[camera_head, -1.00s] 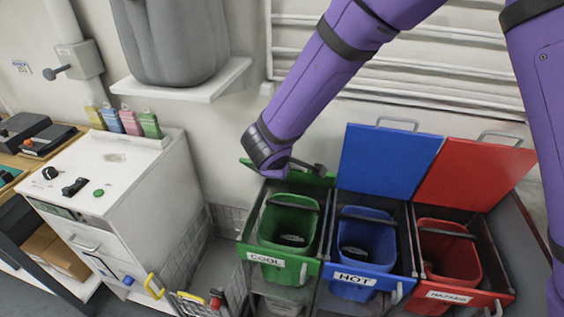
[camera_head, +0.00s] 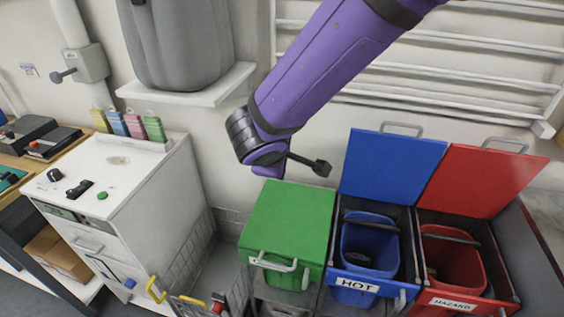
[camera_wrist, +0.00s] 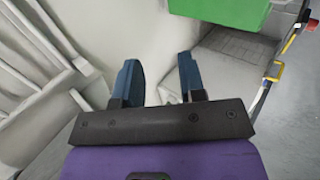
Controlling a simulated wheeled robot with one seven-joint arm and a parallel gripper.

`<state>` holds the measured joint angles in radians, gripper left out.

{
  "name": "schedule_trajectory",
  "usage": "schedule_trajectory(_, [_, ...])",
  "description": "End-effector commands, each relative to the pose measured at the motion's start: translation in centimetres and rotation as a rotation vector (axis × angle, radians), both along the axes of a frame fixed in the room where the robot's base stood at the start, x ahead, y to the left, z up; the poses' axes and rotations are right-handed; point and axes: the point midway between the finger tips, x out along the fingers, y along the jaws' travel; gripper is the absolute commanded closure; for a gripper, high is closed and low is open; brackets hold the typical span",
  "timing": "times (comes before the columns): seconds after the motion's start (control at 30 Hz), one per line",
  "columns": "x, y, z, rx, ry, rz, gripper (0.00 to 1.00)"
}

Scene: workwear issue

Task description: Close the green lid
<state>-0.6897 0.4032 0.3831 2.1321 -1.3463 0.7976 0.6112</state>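The green lid (camera_head: 288,218) lies flat over the green bin, its handle (camera_head: 273,262) at the front edge. It covers the bin's opening and hides most of the label. My purple arm ends above the lid's back edge. My gripper's fingers are hidden in the head view. In the wrist view my gripper (camera_wrist: 160,75) shows two blue fingers set apart with nothing between them. A green surface (camera_wrist: 222,10) shows at the top of the wrist view, beyond the fingers and apart from them.
The blue lid (camera_head: 390,165) and red lid (camera_head: 482,180) stand open beside it, over the HOT bin (camera_head: 368,245) and HAZARD bin (camera_head: 452,265). A wire basket (camera_head: 205,265) and white cabinet (camera_head: 110,195) stand to the left. A grey container sits on a wall shelf (camera_head: 190,82).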

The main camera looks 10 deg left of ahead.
Motion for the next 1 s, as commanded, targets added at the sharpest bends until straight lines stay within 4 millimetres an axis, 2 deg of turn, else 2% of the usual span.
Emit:
schedule_trajectory(0.13, [-0.7, 0.1, 0.8, 0.001, 0.0, 0.001, 0.63])
schedule_trajectory(0.47, [-0.8, 0.1, 0.9, 0.0, 0.001, 0.0, 0.63])
schedule_trajectory(0.57, [-0.5, -0.7, 1.4, 0.002, 0.0, -0.021, 0.63])
schedule_trajectory(0.67, [0.3, -3.1, 3.0, 0.009, -0.004, -0.082, 0.63])
schedule_trajectory(0.83, [1.6, -10.5, 7.2, 0.037, -0.001, -0.276, 0.63])
schedule_trajectory(1.0, [1.2, -18.2, 11.0, 0.091, 0.02, -0.48, 0.63])
